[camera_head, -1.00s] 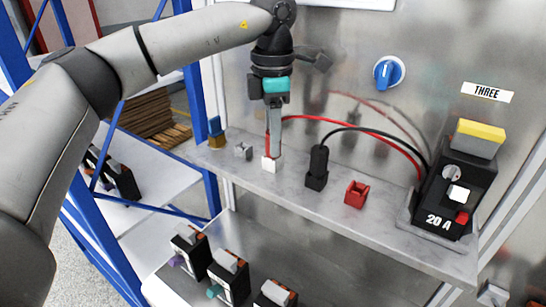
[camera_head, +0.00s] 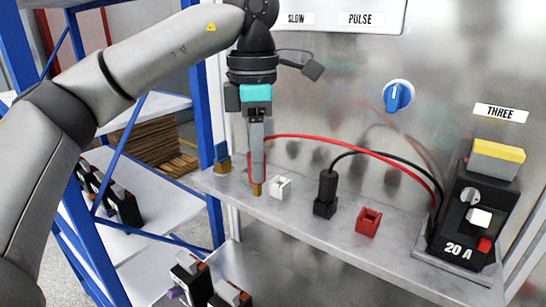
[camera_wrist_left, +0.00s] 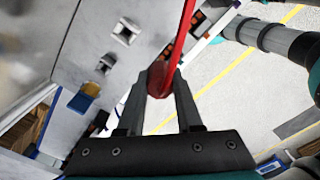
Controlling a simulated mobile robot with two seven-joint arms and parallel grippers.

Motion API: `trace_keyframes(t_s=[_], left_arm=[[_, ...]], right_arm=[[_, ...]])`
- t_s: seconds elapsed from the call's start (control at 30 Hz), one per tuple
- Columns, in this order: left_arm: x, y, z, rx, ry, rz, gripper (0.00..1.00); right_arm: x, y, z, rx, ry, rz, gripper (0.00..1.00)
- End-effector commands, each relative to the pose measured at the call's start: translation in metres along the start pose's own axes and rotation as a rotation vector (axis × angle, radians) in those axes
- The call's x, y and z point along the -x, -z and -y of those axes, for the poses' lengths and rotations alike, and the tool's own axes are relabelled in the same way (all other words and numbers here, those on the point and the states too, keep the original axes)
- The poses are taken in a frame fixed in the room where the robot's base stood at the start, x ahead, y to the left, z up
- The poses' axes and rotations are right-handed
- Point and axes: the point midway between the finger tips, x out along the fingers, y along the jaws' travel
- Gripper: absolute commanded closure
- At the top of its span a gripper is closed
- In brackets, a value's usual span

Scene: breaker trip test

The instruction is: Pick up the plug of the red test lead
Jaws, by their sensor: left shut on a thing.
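My left gripper (camera_head: 257,178) is shut on the red plug of the red test lead and holds it upright above the shelf. The plug's brass tip (camera_head: 256,190) sticks out below the fingers, left of the white holder (camera_head: 280,187). In the left wrist view the red plug (camera_wrist_left: 160,82) sits between the two fingers. The red lead (camera_head: 340,140) arcs from the gripper to the black 20 A breaker (camera_head: 462,220). My right gripper is not in view.
A black plug (camera_head: 326,192) stands upright on the metal shelf (camera_head: 300,220), with a red holder (camera_head: 368,221) to its right. A blue and gold piece (camera_head: 222,158) is at the shelf's left end. A blue knob (camera_head: 397,95) is on the back panel.

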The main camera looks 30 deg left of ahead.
Motion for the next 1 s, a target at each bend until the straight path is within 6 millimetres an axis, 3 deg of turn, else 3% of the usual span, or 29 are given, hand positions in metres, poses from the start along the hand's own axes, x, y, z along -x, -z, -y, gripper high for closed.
trace_keyframes(t_s=[0.2, 0.5, 1.0], left_arm=[[-0.001, 0.036, 0.035, 0.001, -0.004, 0.001, 1.0], [0.0, 0.07, 0.069, 0.002, -0.002, 0.001, 1.0], [0.0, 0.08, 0.08, 0.001, 0.0, 0.0, 1.0]], right_arm=[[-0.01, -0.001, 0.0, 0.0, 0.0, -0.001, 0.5], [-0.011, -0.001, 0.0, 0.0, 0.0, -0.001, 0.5], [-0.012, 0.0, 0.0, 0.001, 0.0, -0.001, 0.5]])
